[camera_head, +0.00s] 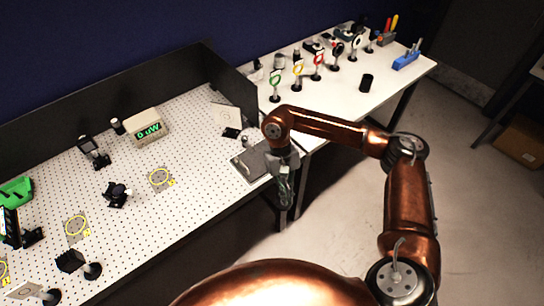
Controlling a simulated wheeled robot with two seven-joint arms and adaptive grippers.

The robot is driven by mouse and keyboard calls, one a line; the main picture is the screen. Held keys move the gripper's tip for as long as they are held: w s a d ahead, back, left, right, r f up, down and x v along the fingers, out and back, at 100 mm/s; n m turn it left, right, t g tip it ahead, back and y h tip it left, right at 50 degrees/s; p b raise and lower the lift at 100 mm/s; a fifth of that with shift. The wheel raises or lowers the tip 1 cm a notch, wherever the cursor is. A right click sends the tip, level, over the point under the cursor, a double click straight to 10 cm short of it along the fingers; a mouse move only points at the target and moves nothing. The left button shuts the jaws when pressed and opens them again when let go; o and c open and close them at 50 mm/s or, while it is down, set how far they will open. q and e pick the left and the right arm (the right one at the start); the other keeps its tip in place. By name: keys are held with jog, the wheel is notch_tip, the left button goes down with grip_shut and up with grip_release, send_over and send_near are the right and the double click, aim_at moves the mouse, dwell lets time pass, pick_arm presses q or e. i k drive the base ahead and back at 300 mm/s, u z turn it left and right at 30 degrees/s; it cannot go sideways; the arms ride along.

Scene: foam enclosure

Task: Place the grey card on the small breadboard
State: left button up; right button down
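A flat grey plate (247,165) lies at the right end of the perforated white table, partly hidden by my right wrist. It could be the small breadboard, but I cannot tell for sure. A pale greyish card (226,115) with a faint round mark is behind it, near the dark back panel; it may be the grey card. My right gripper (285,192) points down just right of the plate, at the table's right front edge. Its fingers are small and dark, and I cannot tell whether they are open. My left gripper is out of view.
A power meter (146,126) and several posts and mounts stand on the perforated table (190,140). A dark panel (120,90) borders its back. Floor is free at right.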

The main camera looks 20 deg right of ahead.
aim_at(260, 159)
jog(key=i, duration=0.95)
jog(key=z, duration=0.05)
